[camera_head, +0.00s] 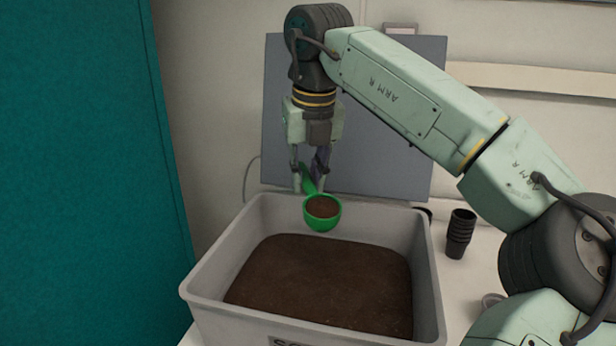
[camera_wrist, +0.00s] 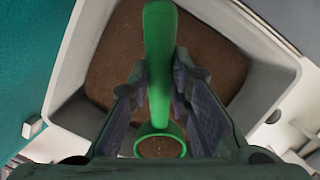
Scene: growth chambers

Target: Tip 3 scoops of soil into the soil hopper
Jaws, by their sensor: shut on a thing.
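My gripper (camera_head: 309,184) points down above the back of the grey soil bin and is shut on the handle of a green scoop (camera_head: 321,223). The scoop's cup holds brown soil and hangs over the bin's inner back side. In the wrist view the green handle (camera_wrist: 159,60) runs between the two fingers, with the soil-filled cup below it. The grey bin (camera_head: 214,267) holds a broad layer of dark brown soil (camera_head: 320,283). Its front label is only partly in view. I cannot tell whether this bin is the soil hopper; no other hopper is seen.
A stack of black pots (camera_head: 460,234) stands on the white bench right of the bin. A grey panel (camera_head: 390,140) stands upright behind the bin. A teal wall or door (camera_head: 80,170) fills the left side. My arm spans the upper right.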

